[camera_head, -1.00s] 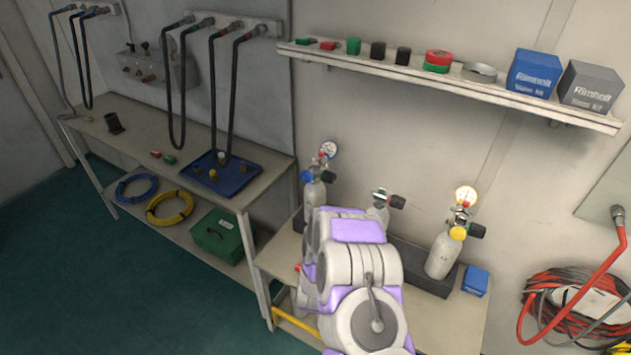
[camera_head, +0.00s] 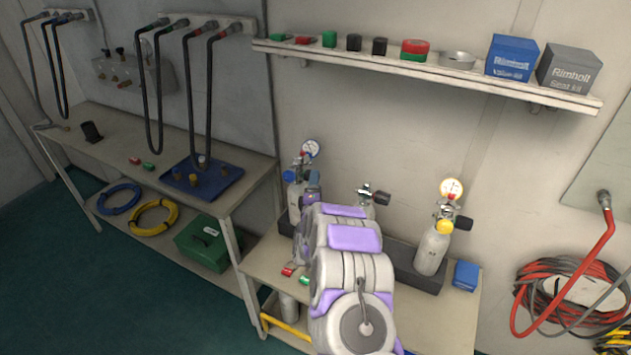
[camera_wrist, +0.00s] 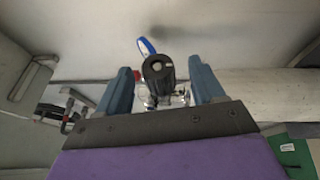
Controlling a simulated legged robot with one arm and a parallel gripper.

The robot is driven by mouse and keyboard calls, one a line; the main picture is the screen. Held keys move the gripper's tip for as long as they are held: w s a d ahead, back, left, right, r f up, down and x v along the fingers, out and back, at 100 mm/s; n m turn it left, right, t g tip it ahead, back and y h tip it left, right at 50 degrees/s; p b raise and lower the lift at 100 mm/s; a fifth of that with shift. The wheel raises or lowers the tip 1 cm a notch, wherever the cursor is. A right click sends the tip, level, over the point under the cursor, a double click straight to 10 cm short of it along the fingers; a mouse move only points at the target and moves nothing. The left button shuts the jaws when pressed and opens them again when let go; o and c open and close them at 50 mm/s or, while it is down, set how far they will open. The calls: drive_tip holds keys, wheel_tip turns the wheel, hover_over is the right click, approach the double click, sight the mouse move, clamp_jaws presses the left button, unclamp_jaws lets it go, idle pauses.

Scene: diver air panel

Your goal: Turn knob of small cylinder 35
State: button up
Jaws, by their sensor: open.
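Three small grey cylinders stand in a dark rack on the low bench: a left one (camera_head: 295,205) with a gauge and blue part, a middle one (camera_head: 367,211) mostly hidden by my arm, and a right one (camera_head: 431,249) with a yellow part and gauge. No number 35 is readable. In the wrist view my gripper (camera_wrist: 161,68) is open, its two blue fingers on either side of a black ribbed knob (camera_wrist: 158,76). A blue-rimmed gauge (camera_wrist: 146,46) shows behind the knob. The knob appears to belong to the left cylinder; contact cannot be told.
The dark rack (camera_head: 404,270) surrounds the cylinder bases. A blue box (camera_head: 466,276) stands right of it. A shelf (camera_head: 420,69) with boxes and caps runs above. Red and grey hoses (camera_head: 570,295) hang at right. Another bench (camera_head: 120,150) with a blue tray stands at left.

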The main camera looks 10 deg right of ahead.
drive_tip(key=x, duration=0.2)
drive_tip(key=shift+w+r+b, duration=0.1)
drive_tip(key=shift+w+b, duration=0.2)
drive_tip(key=shift+b, duration=0.05)
drive_tip(key=shift+w+a, duration=0.25)
drive_tip(key=shift+w, duration=0.1)
drive_tip(key=shift+d, duration=0.15)
drive_tip(key=shift+c, duration=0.4)
drive_tip(key=shift+d, duration=0.1)
drive_tip(key=shift+c, duration=0.7)
drive_tip(key=c, duration=0.8)
